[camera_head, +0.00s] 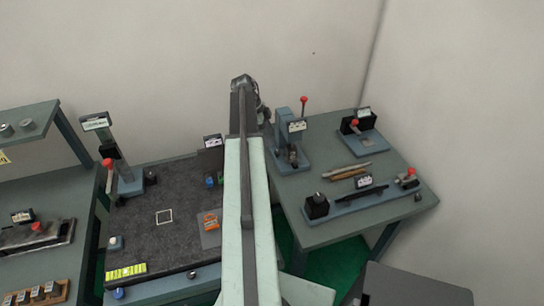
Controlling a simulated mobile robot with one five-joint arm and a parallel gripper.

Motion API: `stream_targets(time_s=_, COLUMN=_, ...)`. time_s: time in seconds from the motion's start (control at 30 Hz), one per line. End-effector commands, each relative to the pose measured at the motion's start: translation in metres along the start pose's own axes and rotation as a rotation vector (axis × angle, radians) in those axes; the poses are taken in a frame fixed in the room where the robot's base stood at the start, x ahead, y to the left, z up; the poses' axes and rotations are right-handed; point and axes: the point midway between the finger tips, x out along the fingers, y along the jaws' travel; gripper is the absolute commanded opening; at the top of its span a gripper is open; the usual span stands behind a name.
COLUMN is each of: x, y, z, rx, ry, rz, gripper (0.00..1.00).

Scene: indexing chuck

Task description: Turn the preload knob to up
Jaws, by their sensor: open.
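No part in view can be read as the preload knob for certain, as the labels are too small. A black knob-like block (317,206) stands at the left end of a long blue-grey fixture on the right table. A red-topped lever (411,173) stands at that fixture's right end. A small blue knob (118,293) shows at the front edge of the middle bench. My arm rises through the middle of the picture, and its far end is above the gap between the benches. My gripper's fingers are not visible.
The right table (300,228) also carries a press with a red-tipped lever (303,104), a black device (354,124) and loose rods (348,172). The middle bench has a dark mat (150,240) with small items. My arm hides part of the bench's right side.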

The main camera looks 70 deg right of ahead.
Motion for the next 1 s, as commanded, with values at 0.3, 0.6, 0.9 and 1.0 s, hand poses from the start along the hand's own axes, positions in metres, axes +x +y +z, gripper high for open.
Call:
stream_targets(time_s=0.3, x=0.012, y=0.002, z=0.011, rx=-0.013, ry=0.0, rz=-0.005, gripper=0.48)
stream_targets(time_s=0.6, x=0.064, y=0.002, z=0.015, rx=-0.017, ry=0.0, rz=-0.007, gripper=0.48)
stream_targets(time_s=0.9, x=0.072, y=0.002, z=0.013, rx=-0.018, ry=0.0, rz=-0.008, gripper=0.48)
stream_targets(time_s=1.0, x=0.072, y=0.002, z=0.013, rx=-0.018, ry=0.0, rz=-0.008, gripper=0.43)
